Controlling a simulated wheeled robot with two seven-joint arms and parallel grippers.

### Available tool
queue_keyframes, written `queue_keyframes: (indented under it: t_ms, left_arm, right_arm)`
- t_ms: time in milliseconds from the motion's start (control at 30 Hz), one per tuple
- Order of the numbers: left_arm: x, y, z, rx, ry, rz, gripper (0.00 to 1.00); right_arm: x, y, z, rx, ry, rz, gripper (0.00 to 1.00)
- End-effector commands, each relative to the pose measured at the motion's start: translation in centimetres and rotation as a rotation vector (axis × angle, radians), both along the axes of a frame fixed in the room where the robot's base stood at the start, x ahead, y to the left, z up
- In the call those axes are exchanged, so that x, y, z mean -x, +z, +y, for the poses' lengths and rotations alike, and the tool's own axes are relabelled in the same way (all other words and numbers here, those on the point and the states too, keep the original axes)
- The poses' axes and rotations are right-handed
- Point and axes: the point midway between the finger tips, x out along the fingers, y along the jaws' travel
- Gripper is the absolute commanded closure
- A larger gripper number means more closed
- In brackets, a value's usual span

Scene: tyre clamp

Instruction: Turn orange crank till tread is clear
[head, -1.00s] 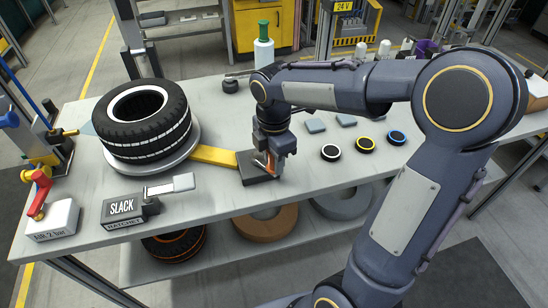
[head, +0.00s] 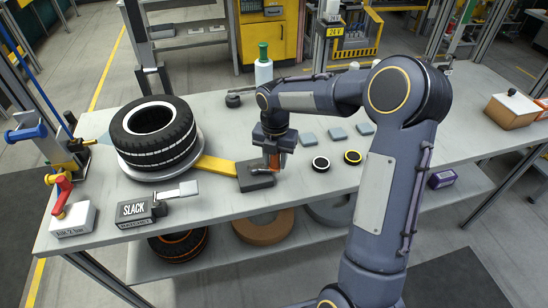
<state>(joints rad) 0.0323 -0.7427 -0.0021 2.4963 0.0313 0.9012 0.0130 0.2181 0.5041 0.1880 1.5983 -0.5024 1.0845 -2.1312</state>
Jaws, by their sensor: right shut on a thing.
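A black tyre (head: 155,128) with white marks on its side lies flat on a round grey plate (head: 178,171) at the table's left. A yellow bar (head: 214,167) runs from the plate to a dark block (head: 254,182). The orange crank (head: 277,163) stands at the block's right side, mostly hidden by my right gripper (head: 274,157). That gripper points down and is shut on the orange crank grip. My left gripper is not in view.
A box marked SLACK and RATCHET (head: 137,213) with a grey lever stands front left, beside a white air box (head: 75,222). A green-capped bottle (head: 263,70) stands behind my gripper. Ringed discs (head: 320,163) and grey pads (head: 309,138) lie right of it.

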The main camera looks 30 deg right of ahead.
Motion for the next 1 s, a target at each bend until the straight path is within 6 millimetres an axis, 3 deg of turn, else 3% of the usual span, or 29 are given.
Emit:
queue_keyframes:
  t_ms: [400, 1000]
  left_arm:
    - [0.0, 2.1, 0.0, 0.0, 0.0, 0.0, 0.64]
    - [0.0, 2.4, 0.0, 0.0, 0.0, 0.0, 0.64]
  right_arm:
    - [-1.5, 0.2, -0.7, 0.0, 0.248, -0.004, 1.0]
    - [-1.9, 0.2, -0.8, 0.002, 0.309, -0.006, 1.0]
